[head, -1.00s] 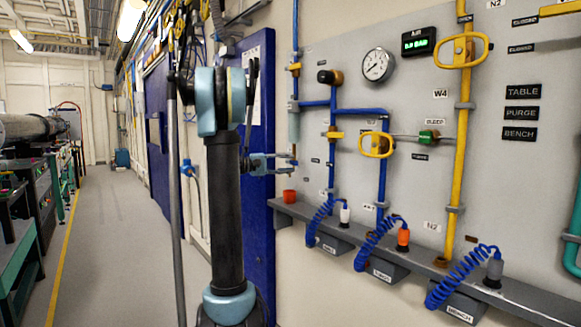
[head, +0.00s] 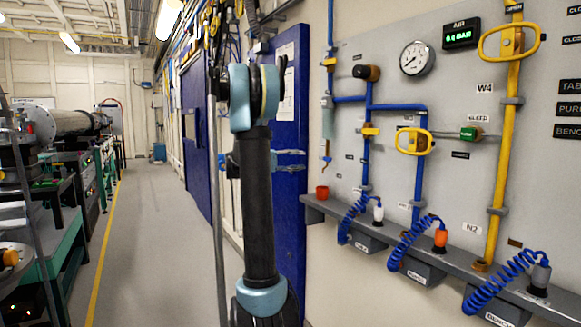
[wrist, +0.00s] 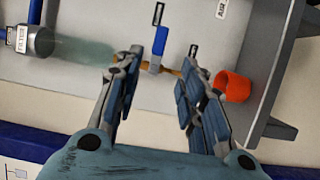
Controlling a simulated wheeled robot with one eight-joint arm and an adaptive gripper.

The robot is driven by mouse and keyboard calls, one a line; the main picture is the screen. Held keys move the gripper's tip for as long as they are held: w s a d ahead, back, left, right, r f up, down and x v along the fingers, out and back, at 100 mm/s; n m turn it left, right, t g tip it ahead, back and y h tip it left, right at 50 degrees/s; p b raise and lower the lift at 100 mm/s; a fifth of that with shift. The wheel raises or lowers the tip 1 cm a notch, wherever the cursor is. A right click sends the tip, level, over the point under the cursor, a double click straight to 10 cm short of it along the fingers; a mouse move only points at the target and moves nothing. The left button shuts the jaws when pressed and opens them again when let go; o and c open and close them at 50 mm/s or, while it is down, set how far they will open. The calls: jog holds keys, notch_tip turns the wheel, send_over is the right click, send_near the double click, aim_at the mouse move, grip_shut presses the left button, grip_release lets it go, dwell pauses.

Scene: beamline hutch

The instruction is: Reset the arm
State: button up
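My arm stands upright in the middle of the head view. My gripper (head: 304,160) shows behind it, its two fingers pointing right in front of the blue door and short of the pipe panel. In the wrist view my gripper (wrist: 172,68) has its fingers apart with nothing held between them. Beyond the fingertips are a small blue part (wrist: 156,62) and a thin brass piece on the panel. A red-orange cup (wrist: 233,86) appears right of the right finger; in the head view the cup (head: 322,192) sits on the shelf's left end.
The grey panel (head: 450,90) on the right carries blue and yellow pipes, a gauge (head: 417,59) and yellow handles. A grey shelf (head: 400,238) with coiled blue hoses juts out below it. Benches with equipment (head: 75,180) stand left. The aisle floor (head: 155,230) between is clear.

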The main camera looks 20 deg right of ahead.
jog(key=s+a+f+n+t+y, duration=0.3)
jog(key=s+a+f+t+y, duration=0.4)
jog(key=s+a+f+y, duration=1)
jog(key=s+a+f, duration=1.5)
jog(key=shift+s, duration=0.1)
